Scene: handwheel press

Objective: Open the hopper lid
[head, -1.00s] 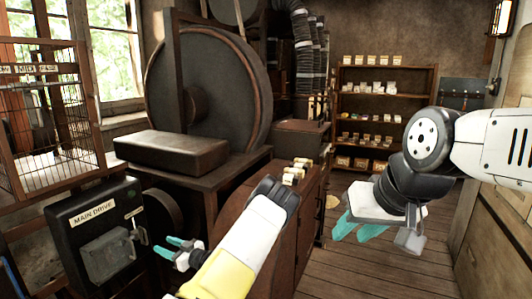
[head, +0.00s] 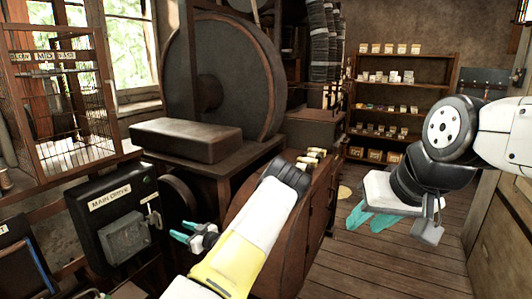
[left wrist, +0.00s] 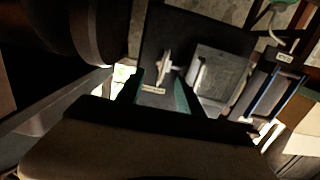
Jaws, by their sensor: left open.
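I cannot tell for sure which part is the hopper lid. A long dark box-shaped slab (head: 185,141) lies flat on the wooden machine stand, in front of the big round wheel housing (head: 235,80). My left gripper (head: 183,231) is open and empty, just right of the black MAIN DRIVE box (head: 100,222) and below the slab. In the left wrist view, its fingers (left wrist: 157,96) are apart, with the box's small lever (left wrist: 164,66) and label seen between them; contact cannot be judged. My right gripper (head: 372,218) hangs at the right above the floor, empty, its fingers apart.
A wire cage (head: 65,110) stands by the window at the left. Shelves (head: 400,100) stand at the back. The plank floor (head: 350,270) is clear.

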